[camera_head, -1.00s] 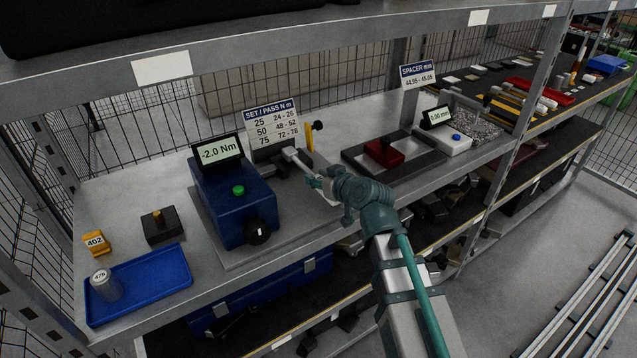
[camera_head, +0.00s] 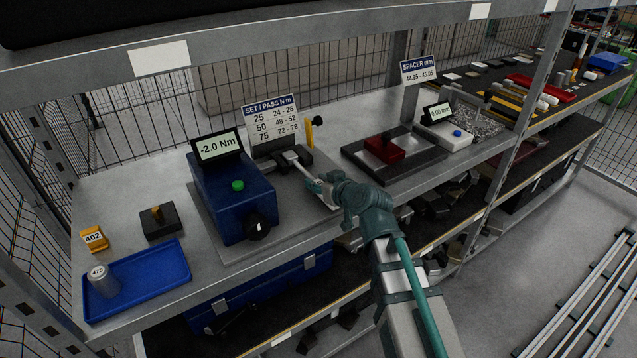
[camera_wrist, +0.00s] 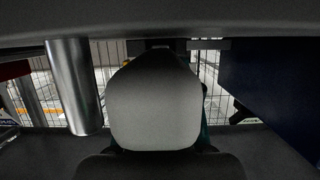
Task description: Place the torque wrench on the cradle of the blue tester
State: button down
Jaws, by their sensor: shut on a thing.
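The blue tester (camera_head: 235,198) stands on the grey shelf. It has a green button, a black knob and a display reading -2.0 Nm. The dark cradle (camera_head: 306,156) is at its back right, in front of the SET / PASS sign. My gripper (camera_head: 322,186) is right of the tester, shut on the torque wrench (camera_head: 299,164). The wrench's pale shaft points back left at the cradle. I cannot tell whether it touches. In the wrist view a rounded grey shape fills the middle, and the tester's dark blue side (camera_wrist: 270,75) is at the right.
A blue tray (camera_head: 150,285) holds a grey cylinder (camera_head: 103,280) at the front left. An orange tag block (camera_head: 94,239) and a dark block (camera_head: 160,222) are near it. A red block (camera_head: 384,149) on a dark plate is to the right. A shelf overhangs above.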

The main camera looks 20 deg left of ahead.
jog(key=c, duration=0.8)
grip_release()
jog(key=shift+f, duration=0.1)
jog(key=shift+r+p, duration=0.95)
jog(key=shift+p, duration=0.15)
jog(key=b+v, duration=0.1)
jog(key=v, duration=0.1)
jog(key=b+v, duration=0.1)
jog(key=v, duration=0.2)
jog(key=b+v, duration=0.1)
jog(key=v, duration=0.2)
jog(key=shift+s+d+f, duration=0.25)
jog(key=shift+s+f, duration=0.05)
jog(key=shift+f, duration=0.05)
jog(key=b+v, duration=0.3)
jog(key=b, duration=0.4)
jog(key=shift+d+r, duration=0.1)
jog(key=shift+r, duration=0.15)
jog(key=shift+r, duration=0.1)
